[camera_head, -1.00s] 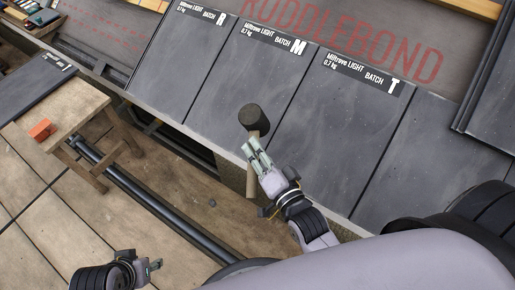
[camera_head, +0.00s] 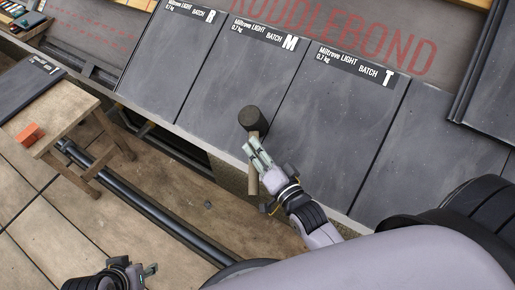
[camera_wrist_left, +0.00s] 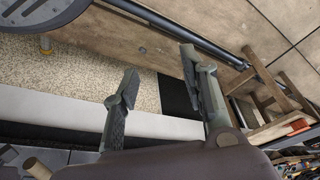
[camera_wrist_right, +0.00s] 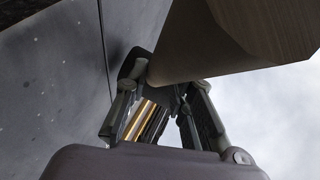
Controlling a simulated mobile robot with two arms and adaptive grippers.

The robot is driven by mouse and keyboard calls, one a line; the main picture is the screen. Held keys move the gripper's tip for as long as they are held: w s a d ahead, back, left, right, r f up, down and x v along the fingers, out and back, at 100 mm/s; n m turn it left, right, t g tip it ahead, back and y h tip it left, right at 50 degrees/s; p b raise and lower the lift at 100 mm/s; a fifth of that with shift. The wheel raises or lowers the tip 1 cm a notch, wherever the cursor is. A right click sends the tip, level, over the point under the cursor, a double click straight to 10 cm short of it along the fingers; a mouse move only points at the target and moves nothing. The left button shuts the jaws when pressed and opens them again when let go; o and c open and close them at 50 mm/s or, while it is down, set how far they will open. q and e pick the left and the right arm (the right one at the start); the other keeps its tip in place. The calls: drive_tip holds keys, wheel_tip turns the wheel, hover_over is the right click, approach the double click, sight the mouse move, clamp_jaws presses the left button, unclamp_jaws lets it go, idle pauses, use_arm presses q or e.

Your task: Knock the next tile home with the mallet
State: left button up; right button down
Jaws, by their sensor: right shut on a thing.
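The mallet has a black head (camera_head: 253,119) and a pale wooden handle (camera_head: 253,182). My right gripper (camera_head: 257,158) is shut on the handle, which also shows close up in the right wrist view (camera_wrist_right: 205,45). In the head view the mallet head appears over the lower part of the tile marked M (camera_head: 235,85), near its seam with the tile marked T (camera_head: 335,130). I cannot tell whether it touches. The tile marked R (camera_head: 165,60) lies left of them. My left gripper (camera_head: 148,271) is open and empty at the lower left; its spread fingers show in the left wrist view (camera_wrist_left: 160,85).
A wooden stool (camera_head: 75,125) at the left bears a dark tile (camera_head: 28,88) and an orange block (camera_head: 30,134). A dark pipe (camera_head: 150,205) runs along the plank deck (camera_head: 185,195). Another dark tile (camera_head: 490,95) lies higher at the right.

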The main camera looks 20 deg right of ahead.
drive_tip(key=r, duration=0.1)
drive_tip(key=r+p, duration=0.1)
drive_tip(key=a+r+p, duration=0.1)
drive_tip(key=shift+s, duration=0.4)
drive_tip(key=shift+s+a+r+p, duration=0.1)
drive_tip(key=shift+a+r+p, duration=0.15)
drive_tip(key=shift+p, duration=0.25)
drive_tip(key=shift+s+a+r+p, duration=0.15)
drive_tip(key=shift+r+p, duration=0.15)
drive_tip(key=shift+p, duration=0.15)
drive_tip(key=shift+s+a+r+p, duration=0.15)
drive_tip(key=shift+a+r+p, duration=0.1)
drive_tip(key=shift+r+p, duration=0.3)
drive_tip(key=shift+s+a+r+p, duration=0.25)
drive_tip(key=shift+a+r+p, duration=0.1)
drive_tip(key=shift+r+p, duration=0.4)
use_arm(q)
drive_tip(key=s+f+p, duration=0.1)
drive_tip(key=f, duration=0.9)
drive_tip(key=s+f+g, duration=0.1)
drive_tip(key=s+f, duration=0.1)
drive_tip(key=f, duration=0.8)
drive_tip(key=shift+s+a+f+g+p, duration=0.15)
drive_tip(key=shift+s+f+g+p, duration=0.1)
drive_tip(key=shift+s+g+p, duration=0.1)
use_arm(e)
drive_tip(key=shift+s+a+r, duration=0.25)
drive_tip(key=shift+a+r, duration=0.1)
drive_tip(key=shift+r, duration=0.2)
